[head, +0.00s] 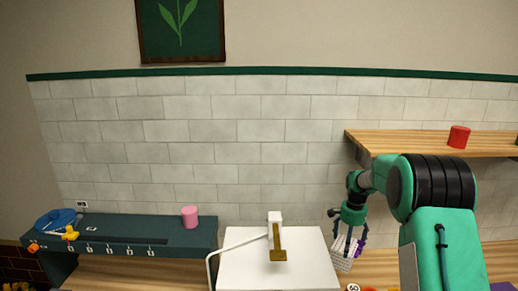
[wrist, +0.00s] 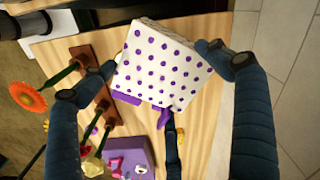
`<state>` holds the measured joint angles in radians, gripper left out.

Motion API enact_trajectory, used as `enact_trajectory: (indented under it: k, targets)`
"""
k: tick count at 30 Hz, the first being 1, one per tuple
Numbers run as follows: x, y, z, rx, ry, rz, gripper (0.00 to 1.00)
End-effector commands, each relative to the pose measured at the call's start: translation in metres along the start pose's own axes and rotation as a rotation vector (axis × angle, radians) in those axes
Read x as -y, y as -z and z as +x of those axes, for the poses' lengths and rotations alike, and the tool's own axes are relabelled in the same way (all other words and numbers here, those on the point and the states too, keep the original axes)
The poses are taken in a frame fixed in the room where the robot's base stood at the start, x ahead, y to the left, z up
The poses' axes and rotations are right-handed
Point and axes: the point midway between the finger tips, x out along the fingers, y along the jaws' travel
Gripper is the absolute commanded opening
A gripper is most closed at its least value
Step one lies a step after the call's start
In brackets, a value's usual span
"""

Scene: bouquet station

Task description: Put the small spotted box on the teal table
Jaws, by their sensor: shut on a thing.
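The small spotted box, white with purple dots (wrist: 160,62), is held between the dark fingers of my gripper (wrist: 157,68). Fingertips touch its left and right sides in the wrist view, and another finger shows below it. A bit of purple shows at its lower edge. In the head view the box (head: 340,258) hangs tilted under my gripper (head: 348,238), at the right, above or in front of the wooden counter; the exact height is unclear. The teal table (head: 190,262) stands at the left, well away from my gripper.
A white block with a brass-coloured part (head: 277,238) stands between table and box. A wooden shelf (head: 400,142) with a red cylinder (head: 459,137) is above right.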

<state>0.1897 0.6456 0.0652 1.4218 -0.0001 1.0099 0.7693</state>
Motion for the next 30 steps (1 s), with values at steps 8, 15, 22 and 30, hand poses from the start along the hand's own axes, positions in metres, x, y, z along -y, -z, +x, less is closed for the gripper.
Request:
enact_trajectory:
  k: [8, 15, 22, 30]
  targets:
    - [0.061, -0.043, 0.002, -0.003, 0.002, -0.420, 0.31]
    - [0.101, -0.079, -0.001, -0.004, 0.002, -0.741, 0.31]
    - [0.121, -0.100, -0.004, -0.004, 0.002, -0.918, 0.31]
    - [0.125, -0.105, -0.006, -0.002, 0.001, -0.962, 0.31]
